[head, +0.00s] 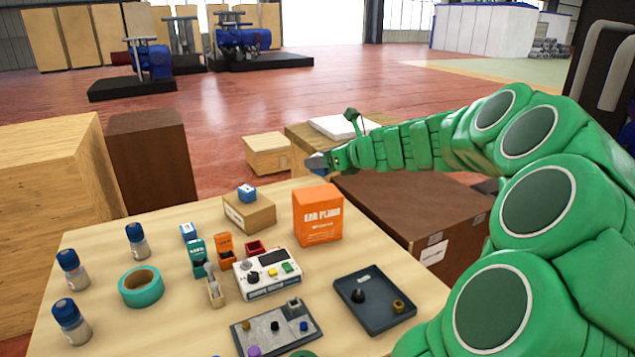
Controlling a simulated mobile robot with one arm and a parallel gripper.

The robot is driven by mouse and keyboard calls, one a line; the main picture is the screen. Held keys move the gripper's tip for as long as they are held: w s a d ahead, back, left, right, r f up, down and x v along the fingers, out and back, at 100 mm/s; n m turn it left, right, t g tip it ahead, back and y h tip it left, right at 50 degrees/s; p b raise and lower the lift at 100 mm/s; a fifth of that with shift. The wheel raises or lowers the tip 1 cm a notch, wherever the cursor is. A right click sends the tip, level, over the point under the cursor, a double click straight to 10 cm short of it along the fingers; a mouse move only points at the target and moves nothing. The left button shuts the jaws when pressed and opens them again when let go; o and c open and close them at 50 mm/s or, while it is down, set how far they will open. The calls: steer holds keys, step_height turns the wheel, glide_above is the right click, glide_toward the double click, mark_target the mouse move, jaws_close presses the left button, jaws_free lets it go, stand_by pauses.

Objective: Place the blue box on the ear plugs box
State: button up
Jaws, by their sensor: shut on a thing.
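The orange ear plugs box (318,215) stands upright at the back right of the table. Its flat top is bare. My gripper (320,163) is above and behind this box in the picture, at the end of my green arm. It is shut on a small blue box (315,160), which is partly hidden by the fingers and too small to show in detail. The held box appears apart from the ear plugs box. Another small blue and white box (247,193) sits on a cardboard box (249,214) to the left.
Blue-capped bottles (70,269), teal tape (141,287), a white device (267,273), small coloured boxes (197,256), a grey panel (275,330) and a dark tray (374,299) crowd the wooden table (95,240). A brown carton (425,210) stands behind on the right.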

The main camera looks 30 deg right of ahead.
glide_above(317, 193)
step_height(317, 193, down, 7)
steer(key=shift+d+r, duration=0.1)
steer(key=shift+f, duration=1.5)
steer(key=o, duration=1.1)
steer(key=shift+f, duration=0.1)
steer(key=shift+v, duration=6.1)
